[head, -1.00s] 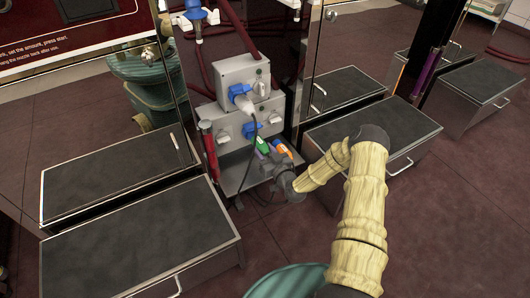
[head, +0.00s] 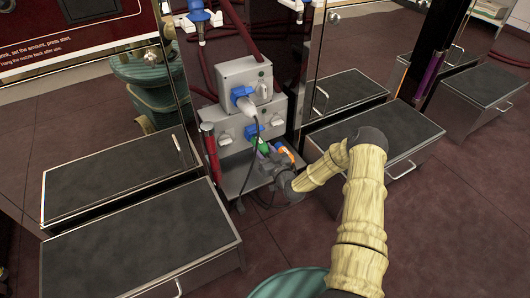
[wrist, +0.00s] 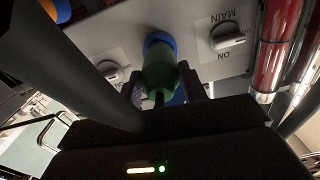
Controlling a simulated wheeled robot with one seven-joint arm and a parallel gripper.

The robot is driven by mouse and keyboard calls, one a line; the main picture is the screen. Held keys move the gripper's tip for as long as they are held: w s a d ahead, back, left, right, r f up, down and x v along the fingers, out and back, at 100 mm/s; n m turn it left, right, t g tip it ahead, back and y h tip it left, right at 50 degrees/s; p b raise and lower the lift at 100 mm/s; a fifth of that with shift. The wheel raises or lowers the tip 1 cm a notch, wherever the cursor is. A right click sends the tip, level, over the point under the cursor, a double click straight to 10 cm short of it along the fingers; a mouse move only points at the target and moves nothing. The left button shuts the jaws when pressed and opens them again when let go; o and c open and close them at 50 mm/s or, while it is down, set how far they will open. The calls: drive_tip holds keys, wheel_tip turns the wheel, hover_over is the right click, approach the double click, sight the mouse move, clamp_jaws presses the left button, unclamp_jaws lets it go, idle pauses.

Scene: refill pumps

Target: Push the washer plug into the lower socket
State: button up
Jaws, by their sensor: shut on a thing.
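The green washer plug (head: 263,147) is between the fingers of my gripper (head: 270,155). In the wrist view the green plug (wrist: 160,72) points away from me, its front end at the blue ring of a lower socket (wrist: 159,40). They look lined up and touching; how deep the plug sits is hidden. The gripper (wrist: 163,90) is shut on the plug, with purple fingers on either side.
A white-and-blue plug (head: 241,95) sits in the upper box, its dark cable (wrist: 92,70) hanging close by my gripper. An orange piece (head: 286,153) shows beside my gripper. Dark-topped step boxes (head: 138,240) flank the pump.

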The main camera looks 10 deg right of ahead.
drive_tip(key=shift+w+a, duration=0.15)
drive_tip(key=shift+w, duration=0.3)
drive_tip(key=o, duration=1.4)
drive_tip(key=shift+c, duration=0.2)
drive_tip(key=p+v, duration=0.7)
drive_tip(key=v, duration=1)
drive_tip(key=shift+s, duration=0.2)
drive_tip(key=shift+r, duration=0.15)
